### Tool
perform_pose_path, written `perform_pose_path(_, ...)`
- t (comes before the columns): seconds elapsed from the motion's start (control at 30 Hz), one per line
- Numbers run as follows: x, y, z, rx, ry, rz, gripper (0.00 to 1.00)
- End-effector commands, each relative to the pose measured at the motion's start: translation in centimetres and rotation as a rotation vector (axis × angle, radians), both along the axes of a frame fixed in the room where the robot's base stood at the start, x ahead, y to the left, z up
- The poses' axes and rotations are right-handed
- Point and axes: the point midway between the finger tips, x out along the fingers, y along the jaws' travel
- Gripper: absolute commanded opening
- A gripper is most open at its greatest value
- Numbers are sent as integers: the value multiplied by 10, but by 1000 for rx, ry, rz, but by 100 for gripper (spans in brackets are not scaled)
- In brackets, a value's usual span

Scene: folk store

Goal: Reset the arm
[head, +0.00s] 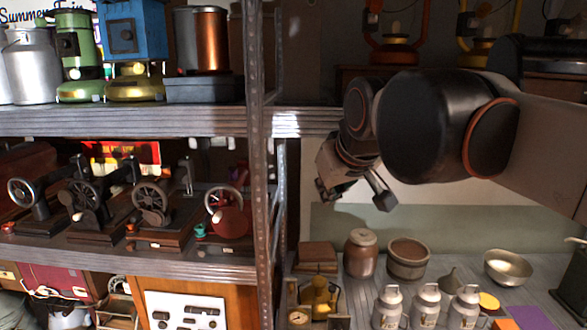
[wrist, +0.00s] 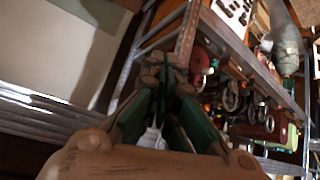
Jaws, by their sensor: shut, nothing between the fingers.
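My gripper (head: 352,188) hangs at the end of my arm in the head view, in front of the back wall and just right of the metal shelf post. It is above the lower shelf and apart from the goods on it. In the wrist view my gripper (wrist: 170,76) shows its green-sided fingers brought together at the tips, with nothing between them. My arm comes in from the right of the head view and hides part of the wall and upper shelf.
A perforated metal post (head: 262,180) stands close left of my gripper. Sewing machines (head: 150,205) fill the middle left shelf. Below right are a brown lidded jar (head: 361,253), a brown pot (head: 408,258), a metal bowl (head: 508,267) and milk cans (head: 426,305). Lanterns (head: 395,50) stand above.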

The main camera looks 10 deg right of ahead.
Motion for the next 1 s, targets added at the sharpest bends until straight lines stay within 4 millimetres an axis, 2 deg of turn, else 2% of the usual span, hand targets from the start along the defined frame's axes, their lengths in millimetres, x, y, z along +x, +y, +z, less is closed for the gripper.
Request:
perform_pose_path(0.03,-13,0,-44,9,11,-8,0)
perform_pose_path(0.1,-30,0,-86,23,26,-21,0)
perform_pose_path(0.4,-103,1,-267,76,92,-75,0)
perform_pose_path(0.5,-124,2,-315,90,111,-90,0)
perform_pose_path(0.6,-139,2,-348,100,123,-102,0)
perform_pose_path(0.7,-148,2,-367,107,131,-108,0)
perform_pose_path(0.8,-151,2,-372,109,135,-111,0)
perform_pose_path(1.0,-151,2,-371,109,135,-111,0)
